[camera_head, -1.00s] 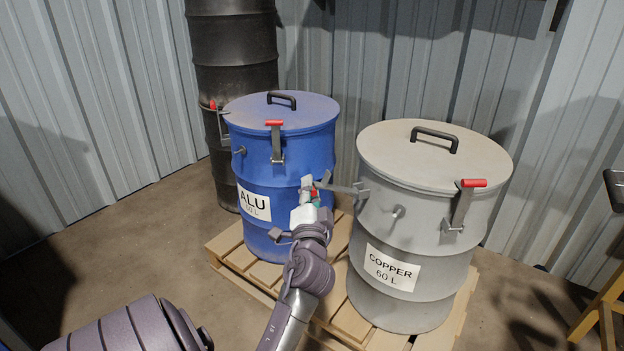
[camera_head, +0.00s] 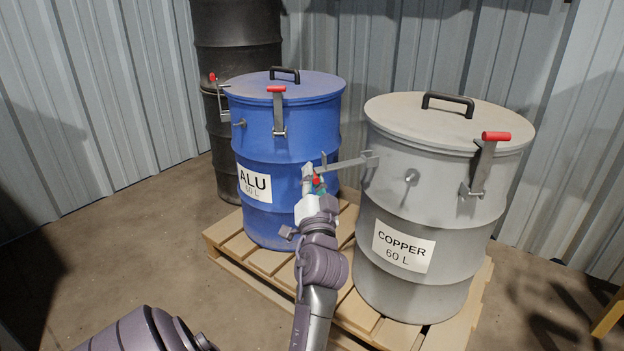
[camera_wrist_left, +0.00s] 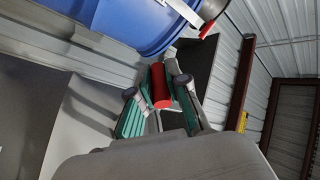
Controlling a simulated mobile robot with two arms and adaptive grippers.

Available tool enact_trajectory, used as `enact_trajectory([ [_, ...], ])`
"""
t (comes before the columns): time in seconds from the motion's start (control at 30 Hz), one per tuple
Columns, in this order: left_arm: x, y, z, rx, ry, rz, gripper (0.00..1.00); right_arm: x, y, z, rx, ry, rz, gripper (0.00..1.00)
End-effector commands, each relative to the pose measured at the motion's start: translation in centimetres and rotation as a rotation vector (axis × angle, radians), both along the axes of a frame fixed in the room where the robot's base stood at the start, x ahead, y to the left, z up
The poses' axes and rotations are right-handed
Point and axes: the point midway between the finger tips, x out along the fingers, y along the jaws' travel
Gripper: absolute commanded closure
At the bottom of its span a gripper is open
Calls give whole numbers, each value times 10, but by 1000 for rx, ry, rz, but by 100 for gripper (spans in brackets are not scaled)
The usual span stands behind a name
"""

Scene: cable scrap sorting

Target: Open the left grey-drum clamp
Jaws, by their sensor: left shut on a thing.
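The grey drum (camera_head: 395,240), labelled COPPER 60 L, stands on a pallet with its lid on. Its left clamp lever (camera_head: 347,163) sticks out from the rim to the left, sloping slightly down toward its red handle (camera_head: 317,180). My left gripper (camera_head: 314,182) is shut on that handle, in front of the blue drum. In the left wrist view the red handle (camera_wrist_left: 161,86) lies between the two green-padded fingers. The drum's right clamp (camera_head: 483,165) stands upright against the side, red handle at the top. My right gripper is not in view.
The blue ALU drum (camera_head: 290,130) stands close behind my left gripper, its front clamp (camera_head: 278,110) upright. The wooden pallet (camera_head: 232,262) carries both drums. A black drum (camera_head: 235,50) stands behind at left. The floor at left is clear.

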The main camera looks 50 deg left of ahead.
Motion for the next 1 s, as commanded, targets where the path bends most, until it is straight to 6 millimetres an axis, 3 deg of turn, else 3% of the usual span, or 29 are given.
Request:
enact_trajectory([
  [0.37, 3, -4, 1, 3, -3, -13, 100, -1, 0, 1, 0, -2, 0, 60],
  [0.4, 3, -4, 1, 3, -3, -13, 80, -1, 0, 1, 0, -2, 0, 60],
  [0.53, 3, -3, 1, 3, -2, -11, 59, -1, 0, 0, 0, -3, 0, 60],
  [0.87, 1, -2, 2, 3, 0, -4, 59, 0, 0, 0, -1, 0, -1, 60],
  [1.0, 1, -2, 17, 6, -5, -4, 59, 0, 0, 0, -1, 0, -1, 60],
])
